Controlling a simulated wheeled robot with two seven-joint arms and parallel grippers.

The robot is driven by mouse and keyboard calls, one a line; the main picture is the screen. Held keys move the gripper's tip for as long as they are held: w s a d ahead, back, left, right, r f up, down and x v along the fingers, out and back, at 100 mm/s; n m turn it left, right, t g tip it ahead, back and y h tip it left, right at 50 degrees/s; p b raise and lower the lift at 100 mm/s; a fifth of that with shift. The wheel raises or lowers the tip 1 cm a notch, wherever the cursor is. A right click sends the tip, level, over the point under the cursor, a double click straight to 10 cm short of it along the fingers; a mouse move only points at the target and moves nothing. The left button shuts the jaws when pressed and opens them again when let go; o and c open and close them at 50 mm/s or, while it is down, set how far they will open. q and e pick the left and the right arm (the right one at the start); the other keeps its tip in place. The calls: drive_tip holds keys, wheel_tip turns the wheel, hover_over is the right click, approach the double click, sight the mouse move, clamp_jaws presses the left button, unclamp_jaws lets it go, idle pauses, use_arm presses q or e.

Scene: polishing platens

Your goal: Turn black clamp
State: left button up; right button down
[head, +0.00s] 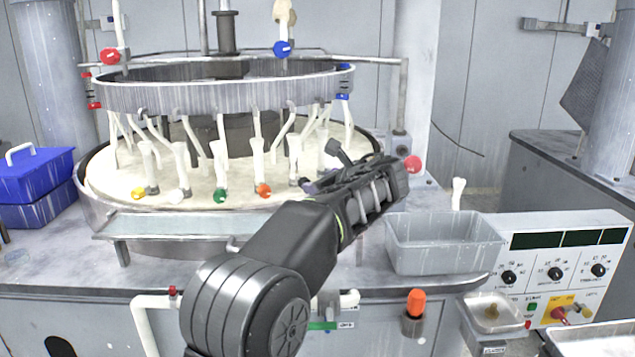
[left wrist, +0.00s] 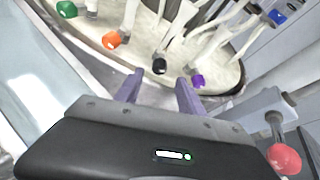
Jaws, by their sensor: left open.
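The black clamp (left wrist: 160,66) is a dark knob on a white stem, near the rim of the round polishing platen (left wrist: 225,78) in the left wrist view. My left gripper (left wrist: 158,84) is open, its two purple-grey fingers pointing at the black clamp from the rim side. The clamp lies just beyond the gap between the fingertips, and I see no contact. In the head view my left gripper (head: 312,184) hangs over the platen's right front edge, and I cannot make out the black clamp there. My right gripper is not in view.
A purple clamp (left wrist: 198,82) sits close beside the right finger. An orange clamp (left wrist: 112,40) and a green clamp (left wrist: 66,9) stand to the left. A red knob (left wrist: 284,159) is at the lower right. A grey bin (head: 440,245) and control panel (head: 570,262) stand right of the platen.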

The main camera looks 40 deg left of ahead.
sight(309, 181)
use_arm(q)
drive_tip(key=w+m+g+p, duration=0.1)
drive_tip(key=m+p, duration=0.1)
drive_tip(key=w+m+g+y+p, duration=0.1)
drive_tip(key=m+p, duration=0.1)
drive_tip(key=shift+d+g, duration=0.1)
drive_tip(key=shift+g, duration=0.2)
drive_tip(key=shift+p, duration=0.3)
drive_tip(key=p+x, duration=0.1)
drive_tip(key=x, duration=0.7)
drive_tip(key=shift+c, duration=0.4)
clamp_jaws()
